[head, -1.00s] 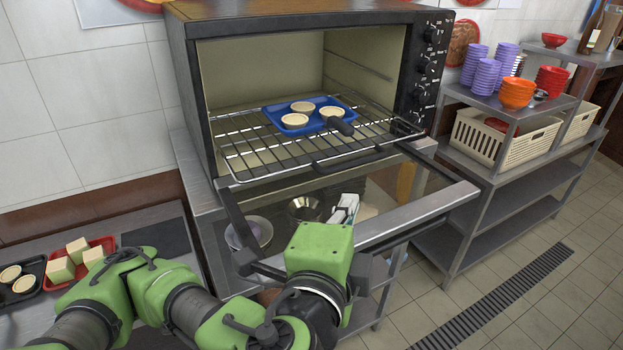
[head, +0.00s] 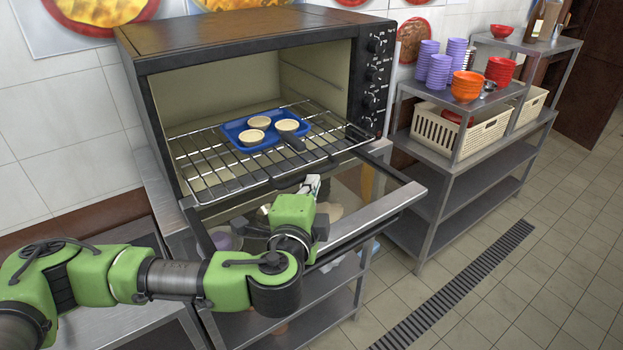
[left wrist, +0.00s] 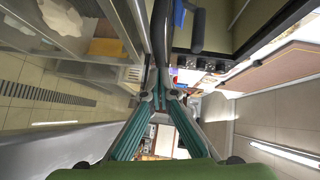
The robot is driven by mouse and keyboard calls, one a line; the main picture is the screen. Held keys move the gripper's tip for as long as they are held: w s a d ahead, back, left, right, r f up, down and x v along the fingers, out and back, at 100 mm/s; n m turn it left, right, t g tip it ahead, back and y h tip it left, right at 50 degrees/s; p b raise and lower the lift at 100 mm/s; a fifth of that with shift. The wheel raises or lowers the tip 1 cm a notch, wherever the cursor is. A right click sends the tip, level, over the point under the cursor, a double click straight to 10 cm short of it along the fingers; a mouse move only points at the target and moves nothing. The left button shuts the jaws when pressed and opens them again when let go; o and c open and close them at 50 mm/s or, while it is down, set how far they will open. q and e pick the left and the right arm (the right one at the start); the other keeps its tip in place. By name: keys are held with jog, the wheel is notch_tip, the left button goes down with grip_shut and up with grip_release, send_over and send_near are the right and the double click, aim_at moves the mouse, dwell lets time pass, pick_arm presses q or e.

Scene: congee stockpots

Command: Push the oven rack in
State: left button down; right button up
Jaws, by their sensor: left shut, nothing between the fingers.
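The oven rack (head: 222,168) is a wire grid that sticks out through the front of the open oven (head: 240,45). On the rack lies a blue tray (head: 238,127) with three tarts and a black handle. My left gripper (head: 310,185) is just in front of and below the rack's front edge, its fingers pointing toward it. Its fingers (left wrist: 163,96) are shut and empty in the left wrist view. I cannot tell whether they touch the rack. My right gripper is out of view.
The oven door (head: 385,208) is folded down below the rack, with my left arm reaching over it. A metal shelf (head: 450,185) with cups, bowls and baskets (head: 440,133) stands at the right. The tiled floor (head: 500,300) at the front right is clear.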

pick_arm(q)
jog(key=shift+w, duration=0.1)
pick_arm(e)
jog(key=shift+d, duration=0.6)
pick_arm(q)
jog(key=shift+w, duration=0.1)
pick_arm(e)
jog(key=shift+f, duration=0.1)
